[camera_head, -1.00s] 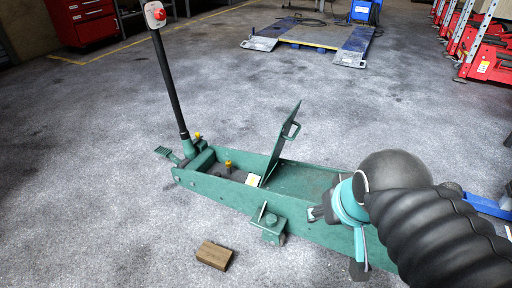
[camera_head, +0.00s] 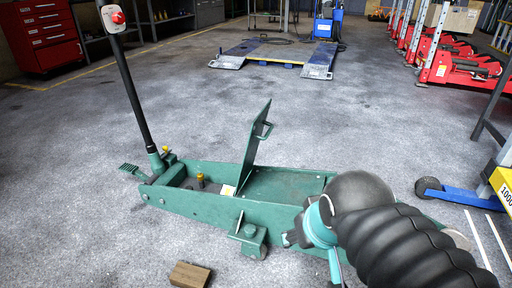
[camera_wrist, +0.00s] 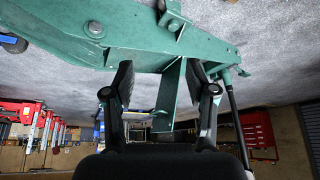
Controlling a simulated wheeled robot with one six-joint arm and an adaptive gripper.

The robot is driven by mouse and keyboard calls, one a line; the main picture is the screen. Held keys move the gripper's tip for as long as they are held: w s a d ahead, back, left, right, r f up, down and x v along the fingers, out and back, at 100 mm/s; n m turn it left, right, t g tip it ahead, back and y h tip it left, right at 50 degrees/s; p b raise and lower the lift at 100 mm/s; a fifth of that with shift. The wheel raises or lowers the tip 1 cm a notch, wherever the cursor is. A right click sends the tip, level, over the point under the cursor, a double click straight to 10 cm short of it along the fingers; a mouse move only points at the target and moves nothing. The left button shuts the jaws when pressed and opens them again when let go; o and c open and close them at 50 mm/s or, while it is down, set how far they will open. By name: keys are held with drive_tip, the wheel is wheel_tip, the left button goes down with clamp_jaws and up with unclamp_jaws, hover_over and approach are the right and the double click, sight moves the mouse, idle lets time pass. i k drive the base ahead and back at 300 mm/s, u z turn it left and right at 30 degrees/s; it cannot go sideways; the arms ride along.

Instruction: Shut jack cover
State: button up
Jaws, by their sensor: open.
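The green trolley jack (camera_head: 200,208) stands on the floor in the head view. Its cover (camera_head: 254,145) is a flat green plate, raised steeply and leaning slightly right, with a small handle (camera_head: 265,131) on its right face. My gripper (camera_head: 292,236) is at the near right side of the jack, apart from the cover; its fingers are partly hidden there. In the wrist view, which is upside down, my gripper (camera_wrist: 164,88) is open and empty. The cover (camera_wrist: 170,95) shows beyond and between its fingers, with the jack's body (camera_wrist: 60,28) above.
The jack's long black lever (camera_head: 132,95) rises at its left end. A wooden block (camera_head: 189,275) lies on the floor in front. A blue-legged stand (camera_head: 460,195) is at the right. A lift platform (camera_head: 275,51) lies behind, with open floor between.

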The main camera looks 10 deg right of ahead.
sight(256, 130)
drive_tip(key=k, duration=0.6)
drive_tip(key=z, duration=0.6)
drive_tip(key=i, duration=1.25)
drive_tip(key=u, duration=0.8)
